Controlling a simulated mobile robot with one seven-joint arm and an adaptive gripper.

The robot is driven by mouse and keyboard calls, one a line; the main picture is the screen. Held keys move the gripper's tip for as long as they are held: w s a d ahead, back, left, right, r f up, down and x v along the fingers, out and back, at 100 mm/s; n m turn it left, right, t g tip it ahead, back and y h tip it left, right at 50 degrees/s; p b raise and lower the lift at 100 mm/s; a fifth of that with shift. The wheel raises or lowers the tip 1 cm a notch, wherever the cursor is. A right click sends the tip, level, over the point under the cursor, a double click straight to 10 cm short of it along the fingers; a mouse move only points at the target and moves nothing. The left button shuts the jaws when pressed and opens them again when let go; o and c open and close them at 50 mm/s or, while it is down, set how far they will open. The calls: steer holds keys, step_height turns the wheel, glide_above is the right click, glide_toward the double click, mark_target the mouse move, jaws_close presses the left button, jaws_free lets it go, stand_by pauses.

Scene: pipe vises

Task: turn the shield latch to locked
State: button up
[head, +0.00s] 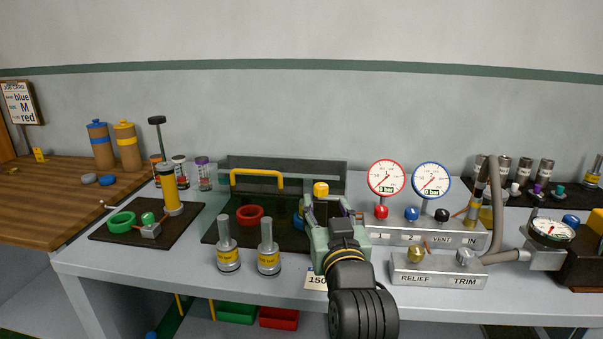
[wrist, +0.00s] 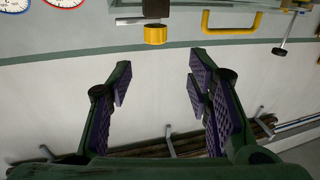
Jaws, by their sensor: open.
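The shield latch appears to be the yellow knob (head: 320,189) with a dark piece below it, at the right end of the dark shield frame (head: 290,164). In the wrist view the yellow knob (wrist: 155,34) hangs from a dark stem near the top. My gripper (head: 335,225) is in front of the latch in the head view and covers its lower part. In the wrist view my gripper (wrist: 160,72) is open and empty, its fingers apart and pointing toward the knob without touching it. I cannot tell the latch's position from its markings.
A yellow handle (head: 257,172) stands left of the latch. Red and blue gauges (head: 386,177) stand on a grey valve block (head: 408,234) at right. Two silver cylinders (head: 228,250) stand in front at left. A RELIEF/TRIM block (head: 437,272) sits right of my arm.

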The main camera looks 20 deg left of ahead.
mark_target(322, 189)
steer(key=p+x, duration=0.1)
steer(key=x, duration=0.2)
steer(key=p+x, duration=0.1)
steer(key=x, duration=0.2)
steer(key=p+x, duration=0.1)
steer(key=x, duration=0.2)
steer(key=shift+w+d+f, duration=0.1)
steer(key=shift+w+f, duration=0.25)
steer(key=shift+w, duration=0.15)
steer(key=shift+w+a+f, duration=0.15)
steer(key=shift+w+a, duration=0.1)
steer(key=shift+w, duration=0.25)
steer(key=shift+c, duration=0.5)
jaws_close()
